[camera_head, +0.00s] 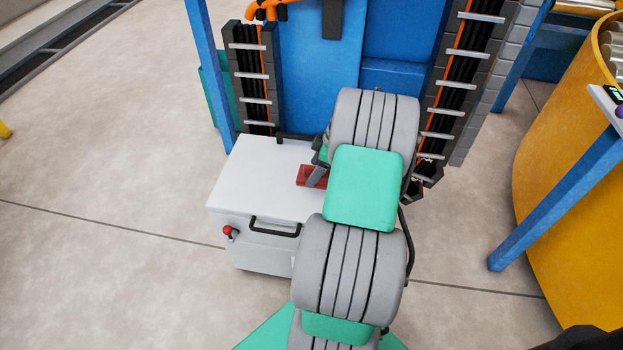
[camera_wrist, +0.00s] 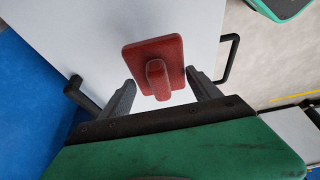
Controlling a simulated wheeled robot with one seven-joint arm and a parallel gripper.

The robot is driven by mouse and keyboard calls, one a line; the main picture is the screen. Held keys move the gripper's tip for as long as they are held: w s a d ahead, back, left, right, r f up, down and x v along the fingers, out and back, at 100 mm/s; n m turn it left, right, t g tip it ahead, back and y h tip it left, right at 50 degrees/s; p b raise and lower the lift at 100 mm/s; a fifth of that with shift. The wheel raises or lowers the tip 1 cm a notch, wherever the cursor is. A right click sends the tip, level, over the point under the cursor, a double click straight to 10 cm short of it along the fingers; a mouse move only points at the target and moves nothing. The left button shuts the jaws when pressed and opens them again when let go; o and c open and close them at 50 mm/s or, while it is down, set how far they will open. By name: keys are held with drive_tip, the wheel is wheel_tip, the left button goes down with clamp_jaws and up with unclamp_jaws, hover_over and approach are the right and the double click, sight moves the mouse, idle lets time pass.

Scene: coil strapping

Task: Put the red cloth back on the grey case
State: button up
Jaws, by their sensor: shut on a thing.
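The red cloth shows in the wrist view (camera_wrist: 143,55) as a flat, stiff-looking red square with a raised red grip in its middle. In the head view the red cloth (camera_head: 304,174) is partly hidden by my gripper and arm. The light grey case (camera_head: 256,170) is a box with a flat top, below the cloth. My gripper (camera_wrist: 160,80) has one finger at each side of the cloth and is shut on it. In the head view my gripper (camera_head: 316,177) is over the right part of the case top. I cannot tell whether the cloth touches the top.
The case has a black handle (camera_head: 275,228) and a red knob (camera_head: 229,231) on its front. A blue frame with black cable chains (camera_head: 252,75) stands behind it. A yellow round structure (camera_head: 575,190) with a blue leg is at the right.

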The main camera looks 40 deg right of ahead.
drive_tip(key=shift+w+d+f, duration=0.25)
drive_tip(key=shift+w+f, duration=0.5)
drive_tip(key=shift+f, duration=0.15)
wheel_tip(320, 180, down, 3)
drive_tip(key=shift+w+f+b, duration=0.15)
drive_tip(key=shift+f+b, duration=0.05)
drive_tip(key=shift+b, duration=0.5)
drive_tip(key=o, duration=1.2)
drive_tip(key=shift+r, duration=0.1)
